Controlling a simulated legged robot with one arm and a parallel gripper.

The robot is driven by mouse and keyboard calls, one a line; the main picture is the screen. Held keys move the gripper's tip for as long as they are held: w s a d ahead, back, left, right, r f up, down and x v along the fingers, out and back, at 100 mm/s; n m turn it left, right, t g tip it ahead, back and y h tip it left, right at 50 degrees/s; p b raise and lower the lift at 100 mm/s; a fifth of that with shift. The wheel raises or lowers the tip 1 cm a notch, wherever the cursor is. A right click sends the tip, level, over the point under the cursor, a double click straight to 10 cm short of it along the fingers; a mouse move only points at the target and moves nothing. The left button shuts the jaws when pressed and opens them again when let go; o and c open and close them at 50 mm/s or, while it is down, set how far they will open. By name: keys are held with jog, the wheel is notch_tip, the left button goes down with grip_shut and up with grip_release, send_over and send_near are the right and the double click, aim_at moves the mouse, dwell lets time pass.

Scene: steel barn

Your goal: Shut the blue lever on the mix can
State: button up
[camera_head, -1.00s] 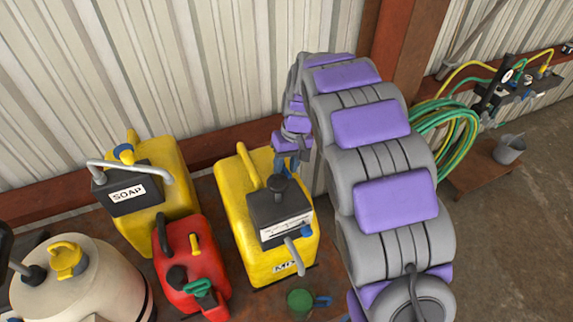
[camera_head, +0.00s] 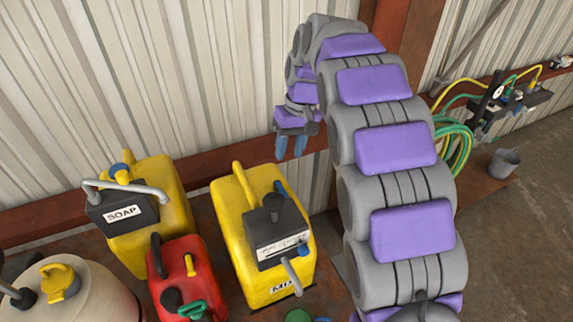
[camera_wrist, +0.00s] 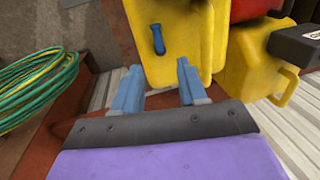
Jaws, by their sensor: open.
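The yellow mix can (camera_head: 232,222) stands right of the soap can in the head view, with a black box, grey spout and partly cut-off label. Its blue lever (camera_head: 281,188) shows behind the black box at the far right edge. In the wrist view the blue lever (camera_wrist: 158,39) lies against the yellow can (camera_wrist: 192,35), slightly tilted. My gripper (camera_head: 292,150) hangs behind the can near the wall, fingers down. The wrist view shows my gripper (camera_wrist: 158,66) open and empty, fingers apart, the lever beyond the gap. No contact with the lever shows.
Left of the mix can stand a red can (camera_head: 180,275), the yellow soap can (camera_head: 172,200) and a cream drum (camera_head: 95,295). A green item (camera_head: 298,316) sits in front. Coiled hoses (camera_head: 455,145) and a grey bucket (camera_head: 503,163) are at the right. The corrugated wall (camera_head: 180,70) is close behind.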

jog(key=shift+w+d+r, duration=0.1)
jog(key=shift+d+r, duration=0.15)
jog(key=shift+r, duration=0.95)
jog(key=shift+w+d+r, duration=0.1)
jog(key=shift+d+r, duration=0.1)
jog(key=shift+r, duration=1)
jog(key=s+d+f+m+b, duration=0.1)
jog(key=s+d+f+b, duration=0.2)
jog(key=s+f, duration=0.5)
jog(key=s+d+f+m+h+b, duration=0.1)
jog(key=s+d+f+b, duration=0.3)
jog(key=s, duration=1.4)
jog(key=s+d+f+m+g+h+b, duration=0.1)
jog(key=s+d+f+m+b, duration=0.1)
jog(key=s+f+b, duration=0.4)
jog(key=s+d+f, duration=0.1)
jog(key=s+f, duration=0.4)
jog(key=s, duration=0.2)
jog(key=shift+d+f, duration=0.25)
jog(key=shift+f, duration=0.1)
jog(key=shift+s, duration=0.1)
